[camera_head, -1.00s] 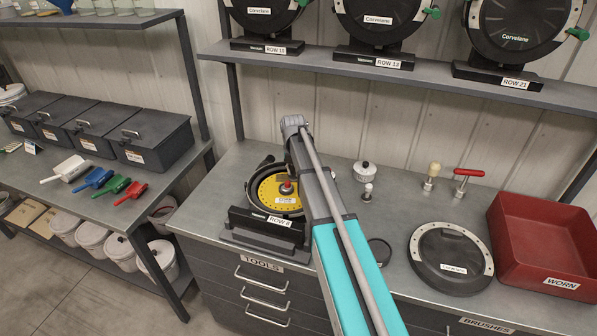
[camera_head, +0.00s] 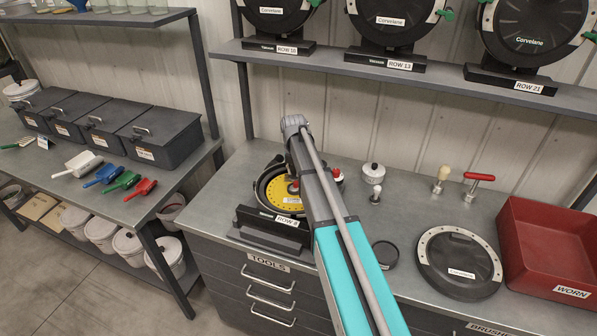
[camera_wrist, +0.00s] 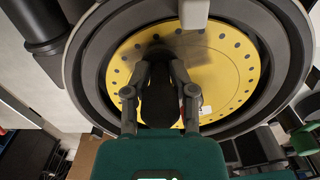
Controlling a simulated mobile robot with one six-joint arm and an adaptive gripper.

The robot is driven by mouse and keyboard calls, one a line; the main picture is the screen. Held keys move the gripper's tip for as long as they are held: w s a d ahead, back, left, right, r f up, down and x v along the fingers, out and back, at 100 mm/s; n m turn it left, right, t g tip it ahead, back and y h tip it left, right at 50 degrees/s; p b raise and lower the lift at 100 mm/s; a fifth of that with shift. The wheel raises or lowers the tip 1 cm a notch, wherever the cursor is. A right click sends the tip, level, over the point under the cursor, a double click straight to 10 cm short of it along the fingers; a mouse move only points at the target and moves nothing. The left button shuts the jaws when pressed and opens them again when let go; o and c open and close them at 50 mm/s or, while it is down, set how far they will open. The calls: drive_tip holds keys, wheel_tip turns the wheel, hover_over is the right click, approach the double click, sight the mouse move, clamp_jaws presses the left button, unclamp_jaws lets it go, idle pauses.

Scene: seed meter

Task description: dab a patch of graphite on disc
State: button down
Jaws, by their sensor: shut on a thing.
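The yellow disc (camera_head: 270,190) with a ring of dark holes sits in the black round meter housing labelled ROW 8. In the wrist view the disc (camera_wrist: 215,85) fills the middle, with a dull grey smudge (camera_wrist: 188,45) near its upper edge. My gripper (camera_wrist: 160,78) is over the disc, its fingers shut on a dark rounded thing (camera_wrist: 160,103). Whether that thing touches the disc I cannot tell. A red-topped knob (camera_head: 293,187) stands over the disc. In the head view my arm hides the gripper and part of the disc.
A small red-topped piece (camera_head: 337,175) shows right of my arm. A white lidded pot (camera_head: 373,172), a small white-knobbed piece (camera_head: 375,197), a black ring (camera_head: 385,254), a black round cover (camera_head: 459,262) and a red WORN bin (camera_head: 550,250) stand on the bench.

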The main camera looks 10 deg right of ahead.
sight(283, 177)
drive_tip(key=shift+w+a, duration=0.15)
drive_tip(key=shift+a, duration=0.35)
drive_tip(key=shift+a, duration=0.1)
drive_tip(key=shift+w+a, duration=0.25)
drive_tip(key=shift+a, duration=0.5)
drive_tip(key=shift+w+a, duration=0.25)
drive_tip(key=shift+a, duration=0.45)
drive_tip(key=shift+d, duration=0.1)
drive_tip(key=shift+s+d, duration=0.25)
drive_tip(key=shift+d, duration=0.5)
drive_tip(key=shift+s+d, duration=0.25)
drive_tip(key=shift+d, duration=0.5)
drive_tip(key=shift+d, duration=0.1)
drive_tip(key=shift+s+d, duration=0.25)
drive_tip(key=shift+d, duration=0.45)
drive_tip(key=shift+s+d, duration=0.25)
drive_tip(key=shift+d, duration=0.45)
drive_tip(key=shift+s+d+r, duration=0.1)
drive_tip(key=shift+s+d, duration=0.15)
drive_tip(key=shift+d, duration=0.55)
drive_tip(key=shift+s+d, duration=0.25)
drive_tip(key=shift+d, duration=0.5)
